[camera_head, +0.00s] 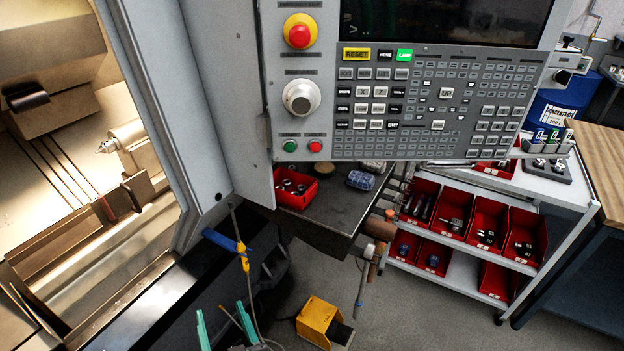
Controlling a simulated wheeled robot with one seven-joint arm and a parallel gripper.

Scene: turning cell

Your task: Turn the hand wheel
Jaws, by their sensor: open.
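A round silver dial with a pale rim (301,98) sits on the left part of the grey control panel (262,100). It looks like the hand wheel; the small label above it is too small to read. Two teal fingers at the bottom edge look like those of my gripper (224,318). They stand apart with nothing seen between them, so it is open. The gripper is well below and to the left of the dial and does not touch it. Its lower part is cut off by the frame.
A red emergency button (299,36) is above the dial; green (290,146) and red (315,146) buttons are below. The machine's door frame (165,100) stands left. A blue handle (226,241) and cord hang above the gripper. A yellow foot pedal (318,320) lies on the floor.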

